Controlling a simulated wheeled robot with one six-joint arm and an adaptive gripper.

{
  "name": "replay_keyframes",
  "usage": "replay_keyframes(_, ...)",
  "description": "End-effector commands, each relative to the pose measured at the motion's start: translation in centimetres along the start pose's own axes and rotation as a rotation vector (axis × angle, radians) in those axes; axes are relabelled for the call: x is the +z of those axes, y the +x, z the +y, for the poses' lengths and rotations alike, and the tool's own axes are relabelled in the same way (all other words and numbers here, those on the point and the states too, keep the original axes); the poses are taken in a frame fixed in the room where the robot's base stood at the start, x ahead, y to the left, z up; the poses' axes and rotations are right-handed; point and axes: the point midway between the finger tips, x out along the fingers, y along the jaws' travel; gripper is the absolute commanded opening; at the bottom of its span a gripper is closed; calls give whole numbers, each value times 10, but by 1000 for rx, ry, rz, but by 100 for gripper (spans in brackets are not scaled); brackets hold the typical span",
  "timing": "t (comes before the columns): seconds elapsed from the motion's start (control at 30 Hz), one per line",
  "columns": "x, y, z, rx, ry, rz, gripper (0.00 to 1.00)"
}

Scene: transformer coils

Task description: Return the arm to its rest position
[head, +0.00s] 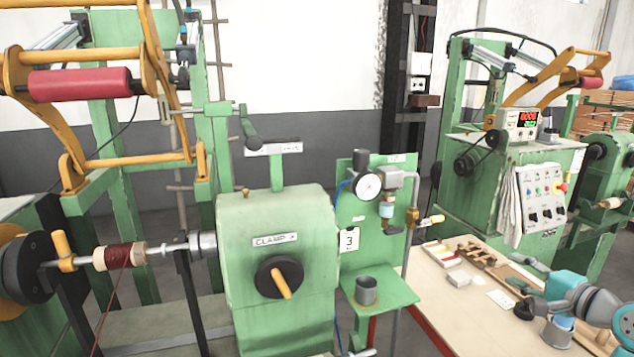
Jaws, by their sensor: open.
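My arm (585,300), teal and grey, shows at the lower right corner, folded low over the pale bench. My gripper (524,288) is at its left end, small and dark against the bench top. It is open, and I see nothing held in it. Its fingers are hard to make out among the tools behind them.
The bench (440,300) holds a tray of coloured pieces (440,253), wooden parts (480,252) and small white items. To the left stand a green clamp machine (277,215), a gauge panel (375,235) with a grey cup (366,290), and a wound coil (118,256). A control cabinet (540,190) stands behind.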

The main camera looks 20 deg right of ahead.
Motion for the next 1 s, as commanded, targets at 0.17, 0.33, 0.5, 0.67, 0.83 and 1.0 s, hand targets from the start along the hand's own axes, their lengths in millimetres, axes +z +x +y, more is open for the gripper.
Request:
replay_keyframes(0.17, 12, 8, 18, 0, -8, 8, 45)
replay_keyframes(0.33, 28, 16, 42, 2, -22, 21, 45)
replay_keyframes(0.5, 51, 26, 74, 9, -45, 41, 45)
replay_keyframes(0.67, 88, 32, 122, 26, -91, 68, 45)
replay_keyframes(0.83, 134, 28, 176, 54, -171, 101, 45)
replay_keyframes(1.0, 180, 12, 224, 89, -272, 127, 45)
